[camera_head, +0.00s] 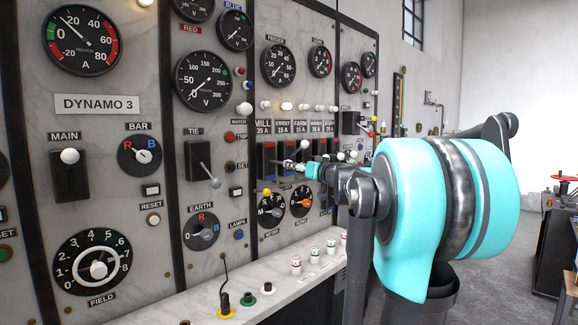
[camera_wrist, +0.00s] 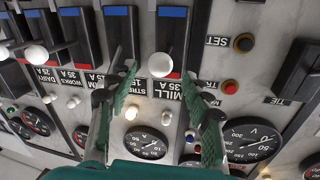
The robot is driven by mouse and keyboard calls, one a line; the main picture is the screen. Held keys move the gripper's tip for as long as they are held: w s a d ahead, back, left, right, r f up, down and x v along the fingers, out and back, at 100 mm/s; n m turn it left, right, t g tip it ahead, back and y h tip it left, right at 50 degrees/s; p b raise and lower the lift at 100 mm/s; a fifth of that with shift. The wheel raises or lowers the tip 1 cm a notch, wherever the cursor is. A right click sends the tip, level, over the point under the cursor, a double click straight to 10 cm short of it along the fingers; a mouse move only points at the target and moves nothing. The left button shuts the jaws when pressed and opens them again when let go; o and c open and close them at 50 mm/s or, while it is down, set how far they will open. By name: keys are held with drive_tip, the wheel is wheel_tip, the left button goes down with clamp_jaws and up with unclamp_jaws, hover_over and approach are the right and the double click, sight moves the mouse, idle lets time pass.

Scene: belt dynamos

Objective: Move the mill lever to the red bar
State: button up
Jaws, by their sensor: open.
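The mill lever is the one by the MILL 35 A label. In the wrist view, where labels are inverted, its white knob (camera_wrist: 161,64) stands over its black switch body (camera_wrist: 172,35). A red bar (camera_wrist: 173,75) is just below the knob and partly hidden by it. A blue bar (camera_wrist: 172,12) is at the picture's top end. In the head view the switch's red bar (camera_head: 268,146) is at the top. My gripper (camera_wrist: 160,72) is open, with green fingers either side of the knob; contact cannot be told. It also shows in the head view (camera_head: 287,165).
Neighbouring switches stand close beside it, one with a white knob (camera_wrist: 121,54). An orange-red button (camera_wrist: 230,87) and a voltmeter (camera_wrist: 250,138) lie to the right in the wrist view. A ledge (camera_head: 180,306) with posts runs below the panel.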

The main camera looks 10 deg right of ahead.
sight(280, 163)
drive_tip(key=shift+x, duration=2.55)
drive_tip(key=shift+c, duration=0.6)
clamp_jaws()
